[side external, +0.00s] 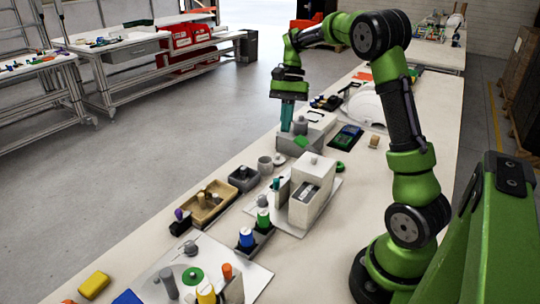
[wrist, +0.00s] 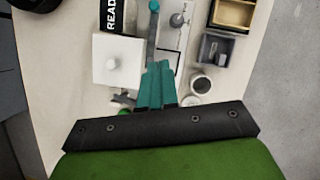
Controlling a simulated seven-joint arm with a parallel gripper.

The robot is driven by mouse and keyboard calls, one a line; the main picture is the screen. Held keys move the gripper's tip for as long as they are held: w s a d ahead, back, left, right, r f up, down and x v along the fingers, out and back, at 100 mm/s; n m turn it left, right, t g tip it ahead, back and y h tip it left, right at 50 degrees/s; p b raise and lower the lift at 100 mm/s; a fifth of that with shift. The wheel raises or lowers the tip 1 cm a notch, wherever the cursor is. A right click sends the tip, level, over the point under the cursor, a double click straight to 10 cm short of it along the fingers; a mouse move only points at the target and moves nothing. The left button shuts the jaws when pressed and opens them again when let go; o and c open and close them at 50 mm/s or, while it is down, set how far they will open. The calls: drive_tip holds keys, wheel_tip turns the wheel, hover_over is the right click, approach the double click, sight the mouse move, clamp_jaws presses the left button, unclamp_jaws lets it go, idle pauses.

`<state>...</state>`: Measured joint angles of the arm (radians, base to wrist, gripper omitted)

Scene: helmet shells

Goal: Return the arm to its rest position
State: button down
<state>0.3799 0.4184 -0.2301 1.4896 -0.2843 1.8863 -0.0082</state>
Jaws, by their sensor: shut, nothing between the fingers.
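My gripper (side external: 286,126) hangs from the green arm over the workbench, with its teal fingers pointing down. In the side external view it is above a light block (side external: 316,122) with a grey cylinder on it; I cannot tell whether the fingertips touch anything. The fingers also show in the wrist view (wrist: 155,66), close together with nothing seen between them. The arm is bent, reaching out over the bench from its base at the lower right. The rest position is not marked in either view.
A white box with a knob (side external: 312,172) stands mid-bench, also in the wrist view (wrist: 117,62). Near it are a grey cup (side external: 265,164), a dark tray (side external: 243,180) and a tan tray (side external: 207,211). Bottles and a white board (side external: 250,277) fill the near end. Open floor lies left.

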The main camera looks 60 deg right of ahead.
drive_tip(key=shift+r, duration=0.15)
drive_tip(key=s+a+r+n+t+h, duration=0.1)
drive_tip(key=s+a+n+t, duration=0.3)
drive_tip(key=a, duration=0.6)
drive_tip(key=s+a+r+n+t+h, duration=0.1)
drive_tip(key=s+a+r+n+t, duration=0.2)
drive_tip(key=s+a+n, duration=0.3)
drive_tip(key=s+a+t, duration=0.1)
drive_tip(key=s+a, duration=0.1)
drive_tip(key=a, duration=0.1)
drive_tip(key=shift+s+a+t, duration=0.3)
drive_tip(key=shift+s+a, duration=0.1)
drive_tip(key=shift+r, duration=0.1)
